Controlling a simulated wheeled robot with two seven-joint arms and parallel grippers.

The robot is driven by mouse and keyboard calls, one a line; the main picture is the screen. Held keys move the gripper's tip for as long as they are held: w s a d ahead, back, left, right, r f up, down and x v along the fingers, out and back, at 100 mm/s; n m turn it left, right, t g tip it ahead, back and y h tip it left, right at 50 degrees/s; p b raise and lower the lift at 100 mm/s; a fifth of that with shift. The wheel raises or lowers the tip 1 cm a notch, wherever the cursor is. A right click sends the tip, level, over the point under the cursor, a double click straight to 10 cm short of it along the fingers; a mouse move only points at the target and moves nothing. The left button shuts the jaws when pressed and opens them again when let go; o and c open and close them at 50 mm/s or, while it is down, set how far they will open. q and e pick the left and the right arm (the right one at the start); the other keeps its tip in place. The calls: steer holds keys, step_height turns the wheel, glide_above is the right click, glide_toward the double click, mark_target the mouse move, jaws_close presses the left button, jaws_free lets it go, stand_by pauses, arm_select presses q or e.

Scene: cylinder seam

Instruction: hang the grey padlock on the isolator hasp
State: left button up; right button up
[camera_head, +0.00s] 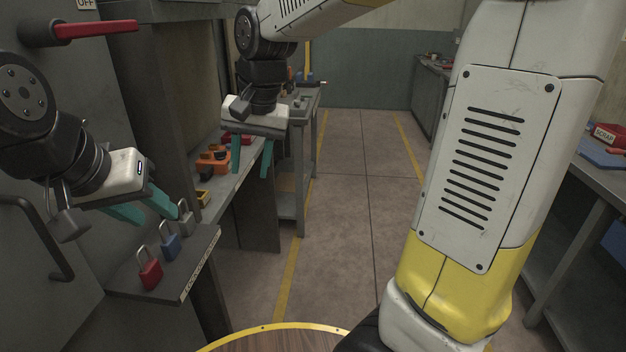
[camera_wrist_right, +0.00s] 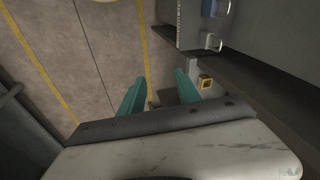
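The grey padlock (camera_head: 186,224) stands upright at the far end of a small shelf (camera_head: 128,284), behind a blue padlock (camera_head: 170,247) and a red padlock (camera_head: 151,274). In the right wrist view the grey padlock (camera_wrist_right: 212,43) is at the top right. My left gripper (camera_head: 144,208) is open and empty, just left of and above the grey padlock, apart from it. My right gripper (camera_head: 251,158) is open and empty above the side bench; its fingers also show in the right wrist view (camera_wrist_right: 158,92). A red isolator handle (camera_head: 95,29) is at the upper left; I cannot make out the hasp.
A grey cabinet with a door handle (camera_head: 42,240) stands at the left. A bench (camera_head: 240,176) holds orange items (camera_head: 213,160) and a yellow item (camera_head: 203,197). Another bench (camera_head: 590,195) stands at the right. The floor aisle (camera_head: 360,170) is clear.

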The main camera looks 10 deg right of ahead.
steer(key=s+d+n+t, duration=0.2)
steer(key=s+d+t, duration=0.1)
steer(key=s+d, duration=0.9)
steer(key=shift+s+d+r+n+t, duration=0.2)
steer(key=shift+s+n+t, duration=0.15)
steer(key=shift+s, duration=0.2)
stand_by(0.8)
